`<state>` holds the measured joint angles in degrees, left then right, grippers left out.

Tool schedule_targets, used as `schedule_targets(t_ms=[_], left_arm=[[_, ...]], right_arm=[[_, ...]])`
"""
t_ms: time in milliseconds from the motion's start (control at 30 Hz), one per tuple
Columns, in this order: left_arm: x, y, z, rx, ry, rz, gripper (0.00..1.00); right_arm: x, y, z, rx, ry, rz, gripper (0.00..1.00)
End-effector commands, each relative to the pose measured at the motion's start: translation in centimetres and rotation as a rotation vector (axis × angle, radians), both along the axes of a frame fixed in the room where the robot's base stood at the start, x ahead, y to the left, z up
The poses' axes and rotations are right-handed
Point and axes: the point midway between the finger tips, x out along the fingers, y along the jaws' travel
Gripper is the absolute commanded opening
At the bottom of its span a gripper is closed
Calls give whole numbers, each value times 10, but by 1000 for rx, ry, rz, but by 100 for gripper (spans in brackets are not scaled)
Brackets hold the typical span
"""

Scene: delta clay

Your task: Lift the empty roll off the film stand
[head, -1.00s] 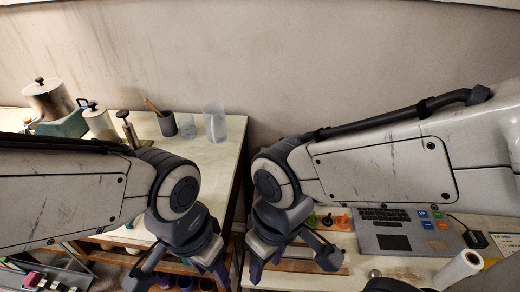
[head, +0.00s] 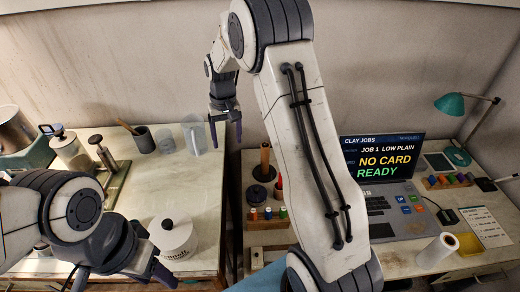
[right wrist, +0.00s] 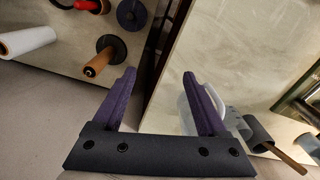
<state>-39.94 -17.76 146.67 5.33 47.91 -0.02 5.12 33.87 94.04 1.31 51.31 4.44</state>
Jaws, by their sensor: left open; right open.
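What looks like the film stand is a dark round base (head: 264,173) with a brown upright roll (head: 265,156) on it, at the back of the right table. In the right wrist view the brown roll (right wrist: 98,64) stands on its dark disc (right wrist: 108,45), left of the fingers. I cannot tell whether it is bare of film. My right gripper (head: 225,124) is open and empty, pointing down, left of the stand and near the clear jug. It also shows in the right wrist view (right wrist: 160,76). My left gripper (head: 118,278) is open over the left table, beside a white lidded jar.
A white roll (head: 437,252) stands right of the laptop (head: 395,205). A dark disc (head: 257,194) and coloured spools (head: 268,213) sit near the stand. The clear jug (head: 194,133) and grey cup (head: 143,140) stand on the left table. A gap separates the tables.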

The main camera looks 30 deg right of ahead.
Motion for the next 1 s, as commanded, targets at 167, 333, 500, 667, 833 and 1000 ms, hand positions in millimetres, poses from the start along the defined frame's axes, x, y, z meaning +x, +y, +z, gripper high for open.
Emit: schedule_targets(t_ms=[167,333,500,667,833,1000], left_arm=[[0,0,18,0,0,0,50],[0,0,23,0,0,0,50],[0,0,29,0,0,0,50],[0,0,34,0,0,1,50],[0,0,40,0,0,1,50],[0,0,56,0,0,1,50]], right_arm=[[29,-101,-33,-10,15,-195,76],[32,-140,-52,-14,20,-264,76],[31,-144,-78,-14,23,-272,76],[32,-143,-99,-15,20,-270,76],[31,-144,-109,-15,19,-270,76],[27,-149,-133,-13,22,-269,76]])
